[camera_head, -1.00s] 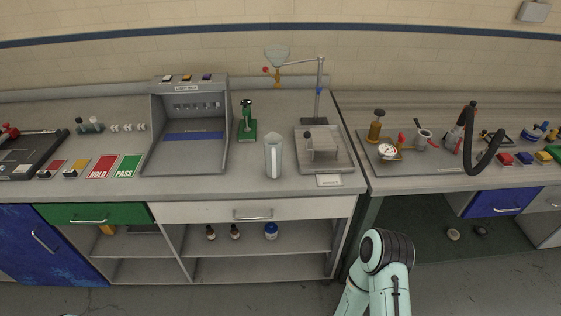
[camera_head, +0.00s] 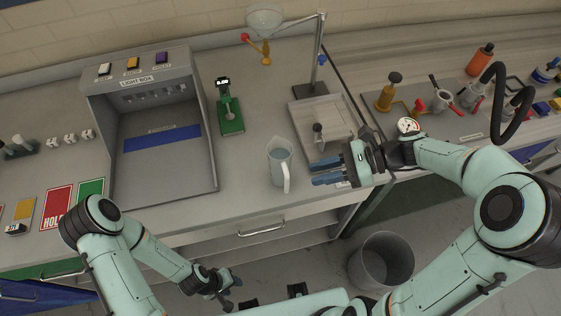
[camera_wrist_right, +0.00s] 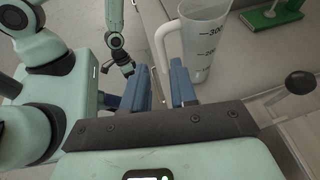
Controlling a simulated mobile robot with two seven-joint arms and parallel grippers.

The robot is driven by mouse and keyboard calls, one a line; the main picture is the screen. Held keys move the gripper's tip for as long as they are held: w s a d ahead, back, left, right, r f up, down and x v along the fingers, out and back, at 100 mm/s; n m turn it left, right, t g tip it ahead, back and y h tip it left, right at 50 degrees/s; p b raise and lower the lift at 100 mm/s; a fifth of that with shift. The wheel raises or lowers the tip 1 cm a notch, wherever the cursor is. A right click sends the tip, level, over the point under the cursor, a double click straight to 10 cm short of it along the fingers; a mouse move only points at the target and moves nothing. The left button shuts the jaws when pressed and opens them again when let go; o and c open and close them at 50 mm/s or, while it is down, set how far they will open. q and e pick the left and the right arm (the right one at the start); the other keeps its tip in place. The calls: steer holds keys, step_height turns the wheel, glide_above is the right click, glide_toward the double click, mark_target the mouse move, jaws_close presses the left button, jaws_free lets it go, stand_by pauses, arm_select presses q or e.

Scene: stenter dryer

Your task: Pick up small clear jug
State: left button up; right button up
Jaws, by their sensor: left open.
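The small clear jug (camera_head: 279,163) stands upright near the bench's front edge, its handle towards the front right. In the right wrist view the jug (camera_wrist_right: 207,45) shows measuring marks and its white handle lies ahead of the finger gap. My right gripper (camera_head: 313,175) is just right of the jug, its two blue fingers apart and pointing at the handle; the fingers (camera_wrist_right: 166,84) are empty. In the head view they appear short of the handle. My left gripper (camera_head: 226,285) is open and low in front of the bench, away from the jug.
A light box (camera_head: 155,125) and a green stand (camera_head: 230,112) are left of and behind the jug. A grey tray (camera_head: 340,145) with a clamp stand (camera_head: 315,80) is behind my right gripper. A bin (camera_head: 381,262) stands on the floor.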

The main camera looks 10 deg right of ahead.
steer(key=shift+x, duration=5.5)
steer(key=shift+w+d+f, duration=0.1)
steer(key=shift+d, duration=0.05)
jaws_close()
